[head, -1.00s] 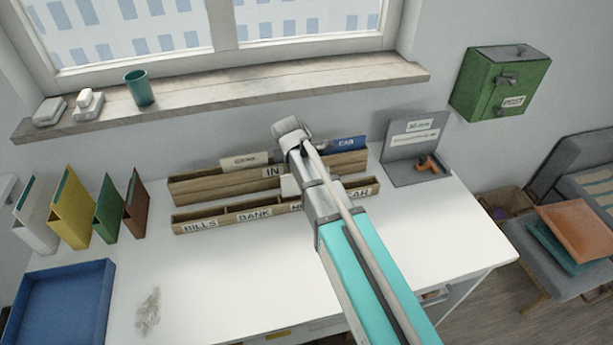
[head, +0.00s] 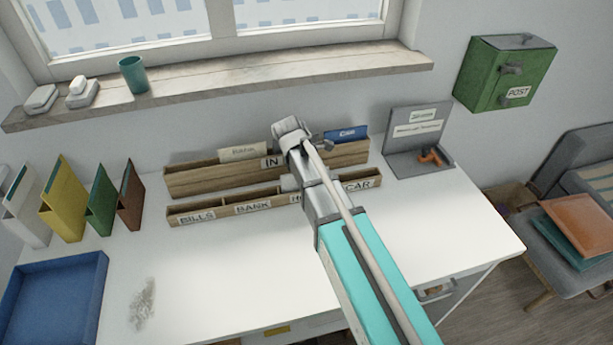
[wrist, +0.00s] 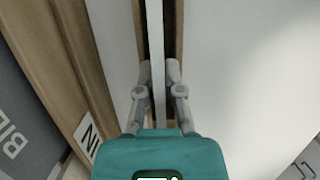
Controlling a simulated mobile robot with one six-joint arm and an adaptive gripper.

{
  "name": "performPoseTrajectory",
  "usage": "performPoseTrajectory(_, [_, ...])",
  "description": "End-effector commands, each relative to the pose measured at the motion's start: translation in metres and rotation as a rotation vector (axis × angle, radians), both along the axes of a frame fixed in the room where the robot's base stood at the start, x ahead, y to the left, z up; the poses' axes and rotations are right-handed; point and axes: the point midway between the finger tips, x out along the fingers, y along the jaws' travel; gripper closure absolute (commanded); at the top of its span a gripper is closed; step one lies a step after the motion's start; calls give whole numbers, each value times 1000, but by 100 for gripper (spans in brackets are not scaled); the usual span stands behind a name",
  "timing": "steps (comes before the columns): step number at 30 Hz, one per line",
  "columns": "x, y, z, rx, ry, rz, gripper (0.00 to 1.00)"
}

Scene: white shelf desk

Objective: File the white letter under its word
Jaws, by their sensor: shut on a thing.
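My gripper (wrist: 158,75) is shut on the white letter (wrist: 156,40), seen edge-on between the fingers in the wrist view. Dark gaps and wooden edges lie on either side of the letter. In the head view a small part of the white letter (head: 289,184) shows left of my arm, at the front wooden rack (head: 226,219). It is at the rack's partly covered third compartment, labelled "HO…". The other labels read BILLS, BANK and CAR. My arm hides the fingers there. The writing on the letter is not visible.
Behind stands the IN rack (head: 200,184), holding a cream card (head: 242,152) and a blue one (head: 350,133). A grey stand (head: 415,150) is at right, a blue tray (head: 58,300) at front left. Upright folders (head: 102,208) stand at left.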

Motion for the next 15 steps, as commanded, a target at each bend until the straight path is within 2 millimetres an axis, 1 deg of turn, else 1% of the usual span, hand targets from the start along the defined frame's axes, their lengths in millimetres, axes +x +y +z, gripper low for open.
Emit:
performPoseTrajectory(1, [0,0,-4,0,0,0,100])
performPoseTrajectory(6, [0,0,-7,0,0,0,100])
performPoseTrajectory(15, [0,0,-8,0,0,0,100])
